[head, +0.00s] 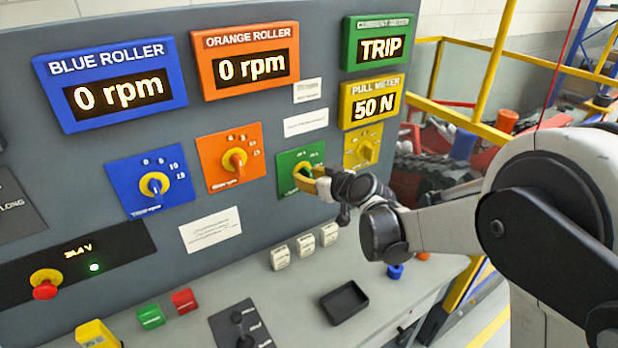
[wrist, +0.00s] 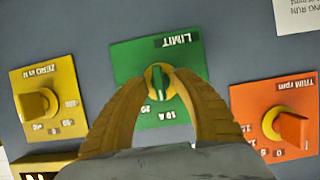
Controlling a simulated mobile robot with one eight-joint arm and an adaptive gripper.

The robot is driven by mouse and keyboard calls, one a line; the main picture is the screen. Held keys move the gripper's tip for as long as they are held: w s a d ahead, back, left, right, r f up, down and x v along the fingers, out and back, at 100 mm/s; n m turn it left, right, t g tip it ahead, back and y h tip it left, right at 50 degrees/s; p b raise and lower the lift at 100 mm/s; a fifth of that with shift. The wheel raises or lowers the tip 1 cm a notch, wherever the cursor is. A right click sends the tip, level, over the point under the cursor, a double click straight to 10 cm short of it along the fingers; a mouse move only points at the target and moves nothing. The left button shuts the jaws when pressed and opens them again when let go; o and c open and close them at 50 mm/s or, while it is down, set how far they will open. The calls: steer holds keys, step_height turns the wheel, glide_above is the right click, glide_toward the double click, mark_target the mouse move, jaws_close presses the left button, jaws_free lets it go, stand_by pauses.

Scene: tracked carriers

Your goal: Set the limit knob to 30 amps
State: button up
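The limit knob (wrist: 158,82) has a narrow green grip on a yellow round base. It sits on the green LIMIT plate (wrist: 130,62), which is upside down in the wrist view. The grip stands about upright in that picture. Marks 10 A and 20 show below it; no 30 can be read, and a finger covers part of the plate. My gripper (wrist: 160,76) has its yellow fingers on either side of the knob, with small gaps seeming to show beside the grip. In the head view, my gripper (head: 310,180) is at the green plate (head: 288,160).
The current meter (head: 378,48) reads TRIP. An orange knob (head: 236,160) and a yellow knob (head: 368,151) flank the green plate closely. A blue knob (head: 155,186) is further left. A black tray (head: 344,303) and small blocks are on the ledge below.

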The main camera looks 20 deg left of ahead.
jaws_close()
stand_by(0.3)
steer(key=m+g+y, duration=0.1)
steer(key=m+b, duration=0.1)
steer(key=m, duration=0.1)
steer(key=shift+w+d+f+g+y+b, duration=0.1)
steer(key=shift+w+d+g+y+b, duration=0.05)
steer(key=shift+g+y+b, duration=0.2)
steer(key=m+g+y+b, duration=0.1)
steer(key=m, duration=0.2)
steer(key=m+y+b, duration=0.1)
steer(key=m, duration=0.1)
steer(key=m+y+b, duration=0.1)
steer(key=m, duration=0.1)
steer(key=shift+f+g+y+b, duration=0.15)
steer(key=shift+g+y+b, duration=0.1)
steer(key=shift+g+b, duration=0.15)
steer(key=shift+m+y+b, duration=0.7)
steer(key=shift+m+b, duration=0.1)
steer(key=shift+m, duration=0.8)
